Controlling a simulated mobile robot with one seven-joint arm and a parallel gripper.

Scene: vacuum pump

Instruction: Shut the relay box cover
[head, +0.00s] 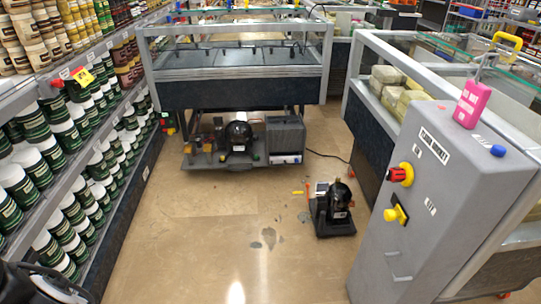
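A compressor unit (238,134) with a black dome sits on a low tray under the glass-topped freezer, with small parts around it. A grey louvred box (285,136) stands at its right end. A separate small black pump (335,208) stands upright on the floor in front, with a small pale panel (321,187) at its upper left. I cannot tell which part is the relay box or how its cover stands; the details are too small. Dark parts of my own arm show at the bottom left, far from these units. My gripper's fingers cannot be made out.
A grey control cabinet (435,190) with red and yellow switches and a pink bottle (472,103) on top stands at the right. Stocked shelves (75,170) line the left. The freezer (237,75) spans the back. Stains and small coloured pieces (298,192) lie on the otherwise open floor.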

